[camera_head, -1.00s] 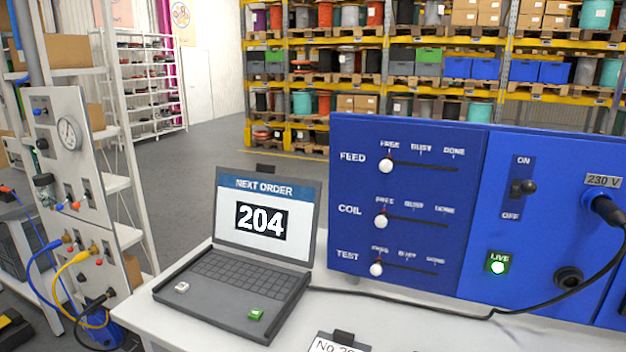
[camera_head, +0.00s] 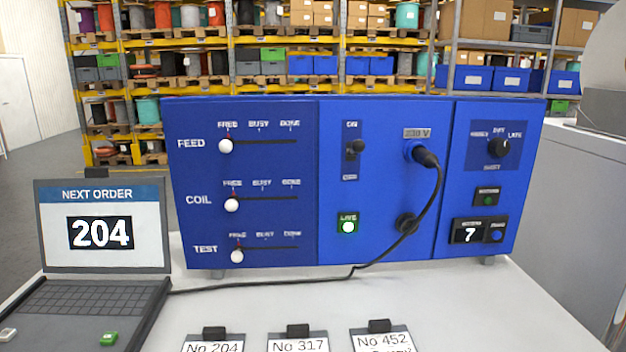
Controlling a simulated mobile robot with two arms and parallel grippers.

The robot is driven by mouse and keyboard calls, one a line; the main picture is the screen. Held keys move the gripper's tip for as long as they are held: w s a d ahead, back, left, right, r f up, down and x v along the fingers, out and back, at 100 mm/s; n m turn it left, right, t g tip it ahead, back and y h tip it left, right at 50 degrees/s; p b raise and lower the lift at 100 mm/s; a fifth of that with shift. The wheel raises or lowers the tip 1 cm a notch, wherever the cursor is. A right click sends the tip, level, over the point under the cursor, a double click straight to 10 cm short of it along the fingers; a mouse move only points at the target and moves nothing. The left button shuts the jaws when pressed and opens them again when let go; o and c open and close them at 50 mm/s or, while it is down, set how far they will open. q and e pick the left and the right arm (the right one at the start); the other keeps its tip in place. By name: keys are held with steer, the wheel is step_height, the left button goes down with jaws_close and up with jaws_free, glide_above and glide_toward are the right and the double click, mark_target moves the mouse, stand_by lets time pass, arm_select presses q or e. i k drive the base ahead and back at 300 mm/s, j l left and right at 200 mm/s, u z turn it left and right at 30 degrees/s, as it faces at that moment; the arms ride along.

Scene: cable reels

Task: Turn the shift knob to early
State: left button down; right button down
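The shift knob (camera_head: 498,148) is a round black knob on the right section of the blue control panel (camera_head: 335,112). Small labels sit around it: one on the left, one at the top, and "LATE" on the right, with a label below that appears to read "SHIFT". The knob's light mark seems to point toward the upper right, near "LATE", but it is too small to be sure. Neither of my grippers shows in the head view.
A laptop (camera_head: 102,225) reading "NEXT ORDER 204" stands left on the white table (camera_head: 520,310). A black cable (camera_head: 438,195) runs from the 230 V socket across the panel. Several numbered cards (camera_head: 298,345) lie at the front. A grey cabinet (camera_head: 560,200) stands at right.

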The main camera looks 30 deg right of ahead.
mark_target(499, 147)
steer(key=z, duration=1.75)
